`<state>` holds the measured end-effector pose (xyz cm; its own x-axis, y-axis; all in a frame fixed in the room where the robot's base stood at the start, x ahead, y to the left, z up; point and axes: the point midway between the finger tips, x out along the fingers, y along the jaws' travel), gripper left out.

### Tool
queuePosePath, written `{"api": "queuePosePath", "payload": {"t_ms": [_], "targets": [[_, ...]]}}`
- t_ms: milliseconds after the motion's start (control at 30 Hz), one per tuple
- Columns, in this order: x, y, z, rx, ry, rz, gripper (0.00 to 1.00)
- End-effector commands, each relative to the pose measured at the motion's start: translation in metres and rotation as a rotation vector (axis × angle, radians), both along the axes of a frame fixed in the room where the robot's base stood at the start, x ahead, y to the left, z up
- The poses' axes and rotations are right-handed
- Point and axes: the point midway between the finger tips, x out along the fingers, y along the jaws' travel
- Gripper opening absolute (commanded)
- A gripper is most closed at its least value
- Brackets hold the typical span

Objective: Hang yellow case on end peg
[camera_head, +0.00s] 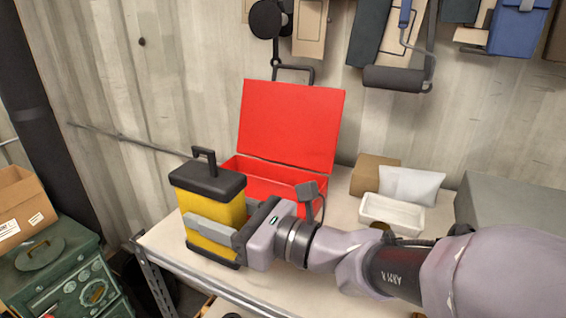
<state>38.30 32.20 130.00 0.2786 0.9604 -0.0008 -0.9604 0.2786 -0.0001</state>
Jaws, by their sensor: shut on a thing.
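The yellow case (215,209) has a black lid, a black base and a hooked black handle (204,158) on top. It is upright near the left end of the bench. My gripper (212,226) comes from the right and is shut on the case's body, with a grey finger along its near face. The far finger is mostly hidden. I cannot tell whether the case's base touches the bench. A small dark round spot (141,41) on the bare wall at upper left may be a peg; I cannot tell if it is the end peg.
An open red toolbox (291,122) stands just behind the case. A white tray (391,214), a white pouch (411,187) and a cardboard box (374,175) lie farther right. A paint roller (396,78) and other goods hang above. A thin rod (130,140) runs along the left wall.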

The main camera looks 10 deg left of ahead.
Motion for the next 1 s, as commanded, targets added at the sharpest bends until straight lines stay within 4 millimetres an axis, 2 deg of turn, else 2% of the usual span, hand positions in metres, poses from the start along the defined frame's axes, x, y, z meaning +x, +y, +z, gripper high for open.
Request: {"api": "queuePosePath", "payload": {"t_ms": [100, 200, 267, 600, 633, 700, 733, 1000], "targets": [[0.010, 0.009, -0.003, 0.001, 0.001, 0.001, 0.00], [0.009, 0.007, -0.029, 0.001, 0.002, 0.000, 0.00], [0.009, 0.007, -0.038, 0.002, 0.003, 0.000, 0.00], [0.008, 0.007, -0.039, 0.002, -0.001, -0.001, 0.00], [0.008, 0.007, -0.040, 0.000, 0.001, 0.000, 0.53], [0.008, 0.007, -0.039, 0.000, 0.001, 0.000, 0.67], [0.008, 0.007, -0.039, 0.000, 0.001, 0.000, 0.72], [0.008, 0.007, -0.038, 0.000, 0.001, 0.000, 0.73]]}}
